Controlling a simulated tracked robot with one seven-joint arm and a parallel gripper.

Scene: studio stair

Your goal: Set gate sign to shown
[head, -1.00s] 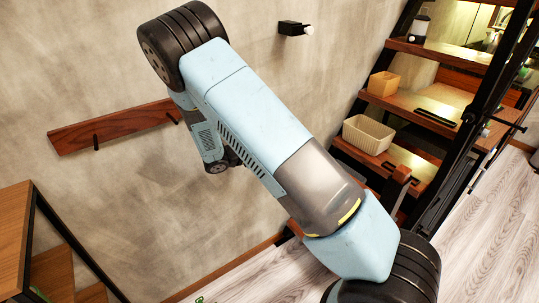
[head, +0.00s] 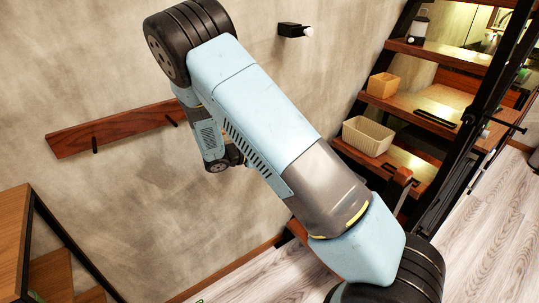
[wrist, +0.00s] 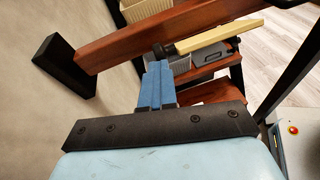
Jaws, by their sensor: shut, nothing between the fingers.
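I cannot surely pick out the gate sign in either view. In the wrist view, a pale flat strip (wrist: 222,35) with a dark knob at its left end lies just beyond my fingertips; I cannot tell whether it is part of the sign. My gripper (wrist: 157,66) has blue fingers, shut and empty. They point toward a reddish-brown wooden bar (wrist: 115,48), close to its lower edge; contact is unclear.
A wooden wall rail (head: 108,132) on dark brackets is at left. A black wall fitting (head: 290,30) is above. Open stairs at right hold a cream basket (head: 367,136), a tan box (head: 383,85) and a lantern (head: 419,27). A wooden unit (head: 14,240) stands lower left. Floor is clear at lower right.

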